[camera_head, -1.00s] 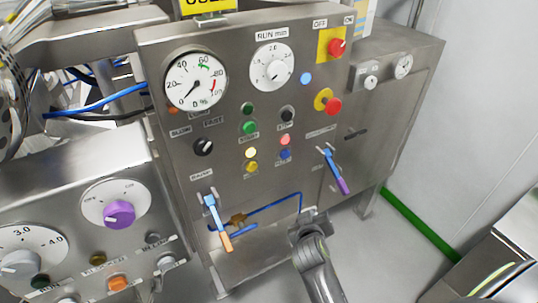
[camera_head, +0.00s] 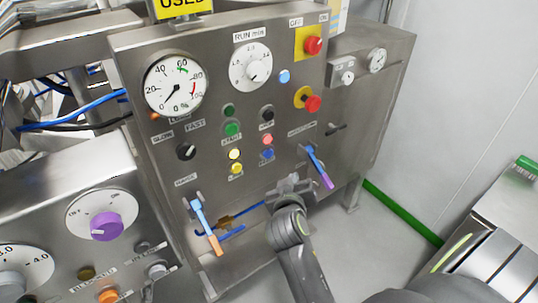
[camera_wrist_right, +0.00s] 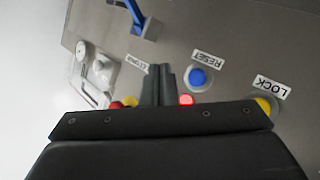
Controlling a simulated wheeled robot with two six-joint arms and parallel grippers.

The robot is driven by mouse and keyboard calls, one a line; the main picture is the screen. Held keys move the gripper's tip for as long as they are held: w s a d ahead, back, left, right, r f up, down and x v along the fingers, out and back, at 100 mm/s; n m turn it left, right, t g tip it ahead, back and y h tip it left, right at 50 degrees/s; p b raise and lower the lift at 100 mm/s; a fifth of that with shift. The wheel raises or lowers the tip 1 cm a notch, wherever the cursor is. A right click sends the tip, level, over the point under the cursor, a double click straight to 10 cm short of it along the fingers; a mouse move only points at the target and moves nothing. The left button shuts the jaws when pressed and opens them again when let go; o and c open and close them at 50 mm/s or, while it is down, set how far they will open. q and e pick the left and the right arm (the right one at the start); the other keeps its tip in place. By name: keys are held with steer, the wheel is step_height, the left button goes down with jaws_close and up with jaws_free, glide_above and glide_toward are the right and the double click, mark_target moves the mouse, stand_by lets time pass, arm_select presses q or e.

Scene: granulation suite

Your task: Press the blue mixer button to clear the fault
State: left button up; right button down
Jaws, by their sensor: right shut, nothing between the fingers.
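The blue button (camera_head: 268,154) sits on the steel control panel (camera_head: 225,185), below a lit pink-red lamp (camera_head: 267,139). In the right wrist view the blue button (camera_wrist_right: 197,77) shows beside a RESET label, with the glowing red lamp (camera_wrist_right: 186,99) next to it. My right gripper (camera_head: 289,184) is in front of the panel, lower and slightly right of the button in the head view. In the wrist view its fingers (camera_wrist_right: 158,72) are together and empty, just left of the button and apart from it in the picture. My left gripper is not in view.
A blue-handled lever with a purple end (camera_head: 318,168) is right of the button, and one with an orange end (camera_head: 206,226) is lower left. A red emergency knob (camera_head: 312,104) and a yellow button (camera_head: 235,168) are nearby. Open floor lies to the right.

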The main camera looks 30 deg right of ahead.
mark_target(268, 153)
steer(key=w+b, duration=0.1)
steer(key=w, duration=0.7)
steer(key=shift+a+b, duration=0.25)
steer(key=shift+b, duration=0.05)
steer(key=shift+w, duration=0.15)
stand_by(1.6)
steer(key=shift+w, duration=0.3)
steer(key=shift+w+a, duration=0.1)
steer(key=shift+w, duration=0.3)
stand_by(0.6)
steer(key=shift+s, duration=0.15)
steer(key=shift+s+p, duration=0.4)
steer(key=shift+s, duration=0.35)
steer(key=shift+s, duration=0.1)
